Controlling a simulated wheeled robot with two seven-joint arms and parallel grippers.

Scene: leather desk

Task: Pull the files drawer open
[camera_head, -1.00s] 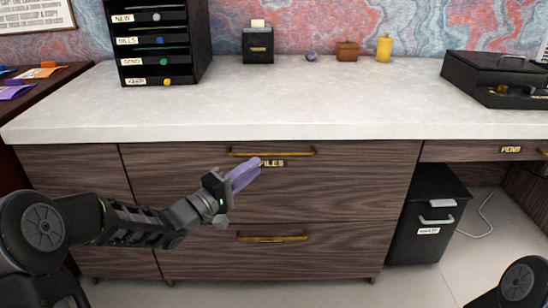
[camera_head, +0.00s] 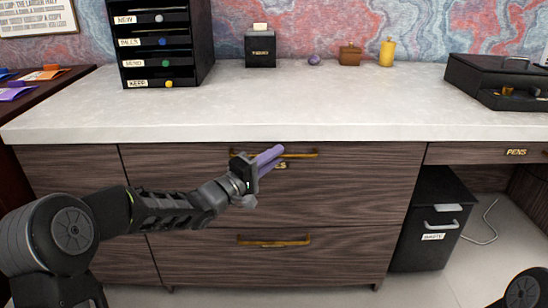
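The files drawer (camera_head: 360,190) is the upper wide drawer in the middle of the dark wood desk. Its front looks flush with the desk. A brass bar handle (camera_head: 302,155) runs along its top, with a label below that my gripper partly covers. My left gripper (camera_head: 277,153) has purple fingers and reaches up to the middle of this handle, overlapping it in the picture. I cannot tell whether the fingers touch the handle or how far apart they are. My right gripper is out of view; only part of my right arm (camera_head: 524,290) shows at the lower right corner.
Below is another drawer with a brass handle (camera_head: 274,242). The pale desktop (camera_head: 260,110) overhangs the drawers. A black tray tower (camera_head: 160,45), a small black box (camera_head: 260,48) and a black case (camera_head: 498,80) stand on top. A waste bin (camera_head: 432,220) stands at right.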

